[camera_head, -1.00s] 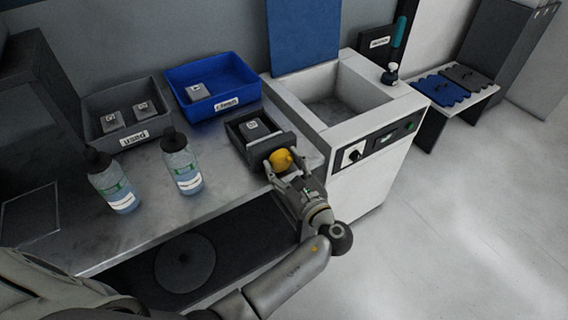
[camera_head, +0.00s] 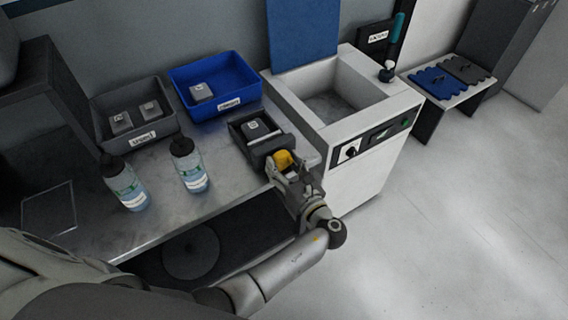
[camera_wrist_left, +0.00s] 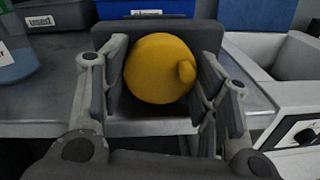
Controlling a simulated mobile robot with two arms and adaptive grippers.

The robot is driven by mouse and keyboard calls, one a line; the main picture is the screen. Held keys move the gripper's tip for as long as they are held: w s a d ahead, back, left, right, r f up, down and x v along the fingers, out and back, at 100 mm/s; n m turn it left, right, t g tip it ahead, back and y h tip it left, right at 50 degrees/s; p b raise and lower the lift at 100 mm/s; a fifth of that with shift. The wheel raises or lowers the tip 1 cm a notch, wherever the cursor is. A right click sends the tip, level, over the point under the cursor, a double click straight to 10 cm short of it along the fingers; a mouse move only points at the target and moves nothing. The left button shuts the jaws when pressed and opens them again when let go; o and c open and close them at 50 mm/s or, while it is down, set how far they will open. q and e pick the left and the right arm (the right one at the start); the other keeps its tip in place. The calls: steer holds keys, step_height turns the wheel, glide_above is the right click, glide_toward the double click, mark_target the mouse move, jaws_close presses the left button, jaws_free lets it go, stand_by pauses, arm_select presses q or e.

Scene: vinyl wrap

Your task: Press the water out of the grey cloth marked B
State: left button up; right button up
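A folded grey cloth (camera_head: 257,129) with a white label lies in a small dark tray (camera_head: 237,131) on the bench; its letter is too small to read surely. A dark upright block (camera_head: 261,150) stands at the tray's near end, with a round yellow knob (camera_head: 285,160) in front of it. My left gripper (camera_head: 288,172) is at the knob. In the wrist view the fingers are spread on both sides of the yellow knob (camera_wrist_left: 158,68), with pads close to it; firm contact does not show. My right gripper is not in view.
A grey bin labelled "used" (camera_head: 143,139) and a blue bin (camera_head: 226,104) hold more grey cloths. Two spray bottles (camera_head: 127,188) (camera_head: 190,167) stand on the bench. A white sink unit (camera_head: 355,185) adjoins on the right. The front middle of the bench is clear.

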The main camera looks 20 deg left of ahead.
arm_select(q)
steer(key=o, duration=0.4)
step_height(320, 180, up, 10)
stand_by(0.6)
steer(key=shift+c, duration=0.3)
